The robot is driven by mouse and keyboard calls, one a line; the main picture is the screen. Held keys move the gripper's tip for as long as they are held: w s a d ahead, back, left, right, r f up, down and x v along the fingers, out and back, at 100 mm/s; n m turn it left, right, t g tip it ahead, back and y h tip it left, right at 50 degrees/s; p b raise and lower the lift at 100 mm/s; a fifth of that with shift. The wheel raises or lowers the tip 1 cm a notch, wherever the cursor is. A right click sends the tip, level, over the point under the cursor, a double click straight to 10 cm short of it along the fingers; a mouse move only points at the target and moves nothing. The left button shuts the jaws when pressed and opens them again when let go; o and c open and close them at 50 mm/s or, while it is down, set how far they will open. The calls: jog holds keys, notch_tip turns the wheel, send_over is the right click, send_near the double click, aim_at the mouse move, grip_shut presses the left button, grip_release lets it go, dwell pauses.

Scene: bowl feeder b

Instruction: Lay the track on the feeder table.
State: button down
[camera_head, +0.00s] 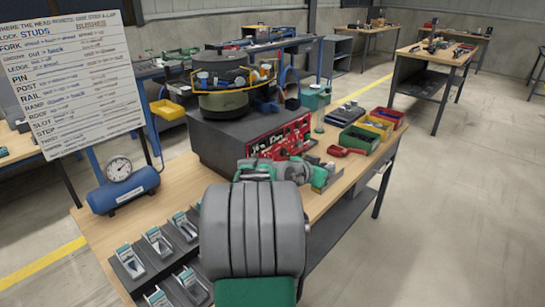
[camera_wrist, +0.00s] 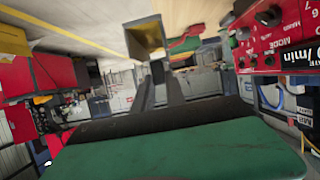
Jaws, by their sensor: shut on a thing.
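In the wrist view, my gripper (camera_wrist: 152,62) is shut on a short square, hollow piece with a yellowish inside, which I take to be the track (camera_wrist: 145,36). It is held up at the fingertips, open end towards the camera. In the head view my own arm hides the fingertips and the held piece cannot be made out. The wooden feeder table (camera_head: 180,182) runs under my arm. On it a grey block carries the round bowl feeder (camera_head: 226,102), with a red control panel (camera_head: 285,138) on its front.
Several grey holders with teal parts (camera_head: 158,243) line the front left. A blue air tank with a gauge (camera_head: 123,187) stands at the left edge. Green (camera_head: 358,141), yellow (camera_head: 375,126) and red (camera_head: 388,117) bins and a red tool (camera_head: 346,151) are at the right.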

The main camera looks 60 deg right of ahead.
jog(key=w+d+f, duration=0.2)
jog(key=w+f, duration=0.1)
jog(key=f, duration=0.1)
jog(key=w+d+f, duration=0.3)
jog(key=w+f, duration=0.1)
jog(key=w+d+f+p, duration=0.1)
jog(key=w+d+f, duration=0.2)
jog(key=w+f, duration=0.1)
jog(key=shift+d+f, duration=0.15)
jog(key=shift+d, duration=0.1)
jog(key=shift+f, duration=0.4)
jog(key=c, duration=1.8)
grip_release()
jog(key=shift+f, duration=0.1)
jog(key=o, duration=0.4)
jog(key=shift+o, duration=0.2)
